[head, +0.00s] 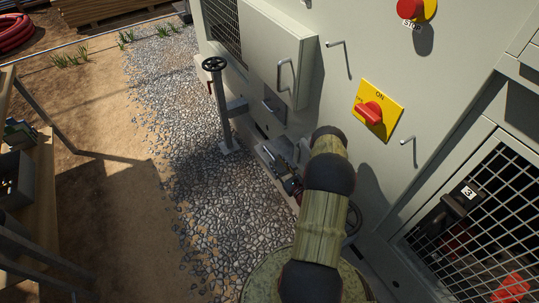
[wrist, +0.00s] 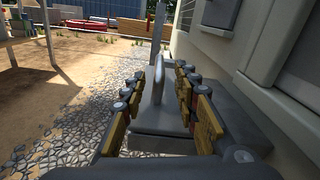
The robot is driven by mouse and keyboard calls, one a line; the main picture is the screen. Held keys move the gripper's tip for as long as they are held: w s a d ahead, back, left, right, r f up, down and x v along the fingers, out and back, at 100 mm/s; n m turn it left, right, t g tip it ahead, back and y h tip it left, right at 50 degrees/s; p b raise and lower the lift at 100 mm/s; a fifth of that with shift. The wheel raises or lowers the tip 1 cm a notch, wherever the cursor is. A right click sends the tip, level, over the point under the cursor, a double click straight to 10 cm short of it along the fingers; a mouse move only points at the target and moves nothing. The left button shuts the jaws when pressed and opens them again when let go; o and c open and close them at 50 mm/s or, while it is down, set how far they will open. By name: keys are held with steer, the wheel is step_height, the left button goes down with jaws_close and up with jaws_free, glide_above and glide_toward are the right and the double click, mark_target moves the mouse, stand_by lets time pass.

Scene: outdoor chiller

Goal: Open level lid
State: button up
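In the wrist view, a grey level lid (wrist: 159,82) with a thin upright tab stands ahead of my gripper (wrist: 160,75). My gripper's two jointed yellow-and-grey fingers are apart, one on each side of the tab. I see a gap beside the tab and cannot tell whether either finger touches it. A flat grey part (wrist: 160,130) lies below, between the fingers. In the head view, a grey fitting (head: 277,150) shows low by the cabinet wall, beside my arm. My arm hides most of the gripper there.
A post with a black handwheel (head: 214,64) stands on the gravel left of the fitting. The cabinet (head: 370,60) has a handled door (head: 275,50), a red rotary switch (head: 370,112) and hooks. A wooden shelf (head: 42,185) stands at left. The gravel and dirt between are open.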

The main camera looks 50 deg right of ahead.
mark_target(265, 148)
steer(key=shift+b+x, duration=1.25)
steer(key=shift+x, duration=2.65)
steer(key=shift+c, duration=1.2)
jaws_close()
